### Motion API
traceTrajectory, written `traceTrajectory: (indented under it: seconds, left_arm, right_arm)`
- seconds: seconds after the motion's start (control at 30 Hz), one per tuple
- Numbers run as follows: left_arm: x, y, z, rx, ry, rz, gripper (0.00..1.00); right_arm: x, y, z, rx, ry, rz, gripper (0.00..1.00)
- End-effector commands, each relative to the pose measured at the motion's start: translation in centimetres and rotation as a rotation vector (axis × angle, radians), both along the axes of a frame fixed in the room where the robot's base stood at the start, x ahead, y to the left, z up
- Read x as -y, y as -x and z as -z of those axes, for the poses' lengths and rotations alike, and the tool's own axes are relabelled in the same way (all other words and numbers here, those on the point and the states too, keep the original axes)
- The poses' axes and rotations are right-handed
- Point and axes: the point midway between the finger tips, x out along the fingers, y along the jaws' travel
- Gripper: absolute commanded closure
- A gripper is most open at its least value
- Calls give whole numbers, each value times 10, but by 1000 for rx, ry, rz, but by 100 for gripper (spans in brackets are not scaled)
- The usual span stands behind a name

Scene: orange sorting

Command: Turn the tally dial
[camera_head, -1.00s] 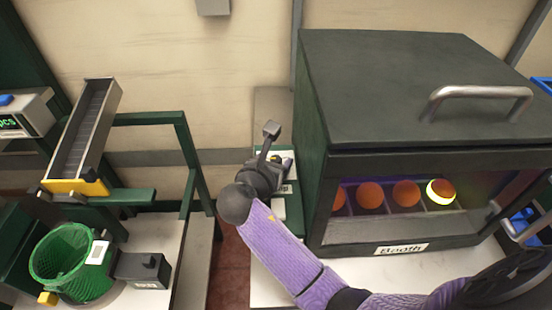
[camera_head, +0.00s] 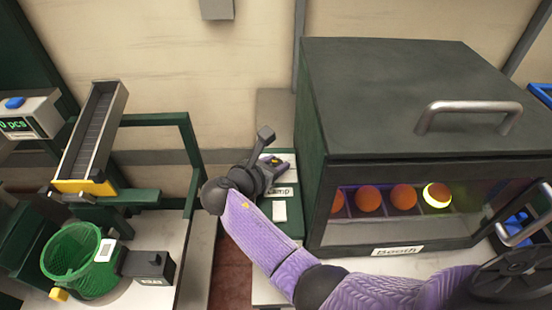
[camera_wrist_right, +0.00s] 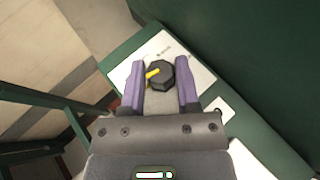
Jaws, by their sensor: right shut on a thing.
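A dark, many-sided dial (camera_wrist_right: 162,75) with a yellow pointer sits on a white plate on a green panel, seen in the right wrist view. The pointer aims left in that view. My right gripper (camera_wrist_right: 161,84) is shut on this dial, one purple finger on each side. In the head view my right gripper (camera_head: 272,168) is at the panel (camera_head: 291,222), left of the booth. It hides much of the dial there. My left gripper is not in view.
The booth (camera_head: 420,110) with several oranges stands right of the panel. At left are a green basket (camera_head: 82,262), a small dark box (camera_head: 150,266), a sloping chute (camera_head: 93,135) and a counter (camera_head: 28,112) showing "0 pcs". A floor gap lies left of the panel.

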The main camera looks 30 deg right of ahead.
Motion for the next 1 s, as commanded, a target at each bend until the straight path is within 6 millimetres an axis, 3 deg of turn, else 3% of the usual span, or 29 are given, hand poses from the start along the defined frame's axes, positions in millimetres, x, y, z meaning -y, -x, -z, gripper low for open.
traceTrajectory:
  seconds: [0.5,0.7,1.0]
  left_arm:
    - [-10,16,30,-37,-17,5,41]
    - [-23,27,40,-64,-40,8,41]
    - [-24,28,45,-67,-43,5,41]
  right_arm:
    - [-1,-4,4,0,2,390,100]
    - [-1,-5,4,-1,0,475,100]
    - [-1,-5,2,-1,0,527,100]
